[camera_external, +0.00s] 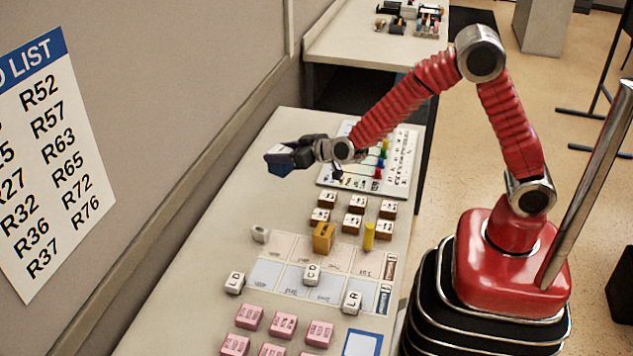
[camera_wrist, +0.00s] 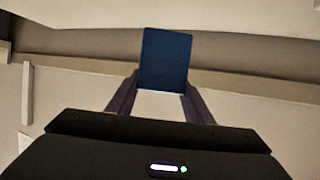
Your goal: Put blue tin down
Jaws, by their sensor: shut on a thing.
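The blue tin (camera_external: 279,163) is a small dark blue block at the end of my arm, over the far left part of the table in the external view. It also shows in the wrist view (camera_wrist: 165,60), upright between the two fingers. My gripper (camera_external: 292,155) is shut on the tin, which appears raised above the table top (camera_external: 225,215). In the wrist view my gripper (camera_wrist: 160,95) has one finger on each side of the tin's lower part. The exact height of the tin above the table cannot be told.
A board with coloured pegs (camera_external: 345,178) lies right of the tin. Several lettered wooden blocks (camera_external: 355,203), a yellow block (camera_external: 323,238), a yellow cylinder (camera_external: 369,236), white blocks (camera_external: 311,274) and pink blocks (camera_external: 283,325) stand nearer. The wall (camera_external: 200,80) runs along the left. The table's left strip is clear.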

